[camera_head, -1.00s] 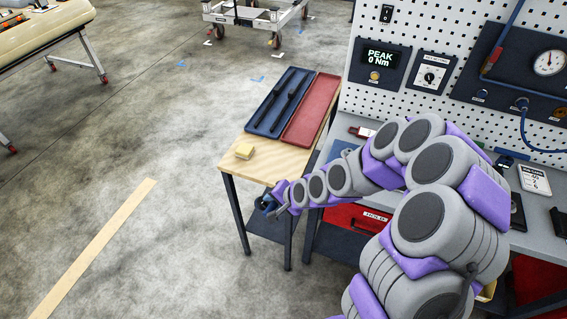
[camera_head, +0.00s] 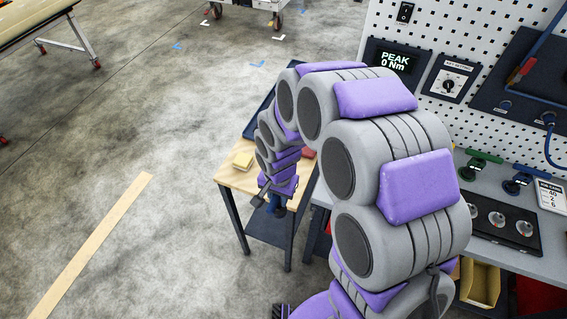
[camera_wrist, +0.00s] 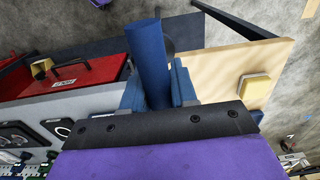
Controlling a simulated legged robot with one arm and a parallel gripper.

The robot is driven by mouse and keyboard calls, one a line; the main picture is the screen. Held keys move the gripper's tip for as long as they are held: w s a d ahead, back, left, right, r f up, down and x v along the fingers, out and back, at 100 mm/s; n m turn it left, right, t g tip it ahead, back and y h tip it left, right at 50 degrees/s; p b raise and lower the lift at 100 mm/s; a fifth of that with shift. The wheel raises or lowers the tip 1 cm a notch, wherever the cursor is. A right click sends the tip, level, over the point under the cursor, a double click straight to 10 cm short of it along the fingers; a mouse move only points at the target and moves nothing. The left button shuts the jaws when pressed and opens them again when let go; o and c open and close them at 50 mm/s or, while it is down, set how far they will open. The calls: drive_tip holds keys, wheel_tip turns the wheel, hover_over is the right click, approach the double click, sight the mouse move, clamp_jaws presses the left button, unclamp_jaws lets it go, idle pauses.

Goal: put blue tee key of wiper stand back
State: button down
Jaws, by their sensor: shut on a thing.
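My gripper (camera_head: 266,196) is low at the front edge of the small wooden table and points downward in the head view. In the wrist view my gripper (camera_wrist: 156,92) is shut on a blue cylindrical piece, which I take as the blue tee key (camera_wrist: 149,58). The piece sticks out beyond the jaws; its lower part is hidden between them. I cannot make out a wiper stand for certain; a small blue fitting (camera_head: 517,182) sits on the grey bench beside a green one (camera_head: 480,165).
The grey bench (camera_head: 545,218) with pegboard stands at right, holding a black panel (camera_head: 503,222). A red box (camera_wrist: 82,68) shows in the wrist view.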

drive_tip(key=w+f, duration=0.1)
drive_tip(key=w, duration=0.4)
drive_tip(key=w+f+b, duration=0.1)
drive_tip(key=w+f, duration=0.1)
drive_tip(key=w, duration=0.3)
drive_tip(key=w+d+f, duration=0.1)
drive_tip(key=w+f, duration=0.1)
drive_tip(key=w, duration=0.3)
drive_tip(key=shift+w+b, duration=0.2)
drive_tip(key=shift+b, duration=0.15)
drive_tip(key=c, duration=0.9)
unclamp_jaws()
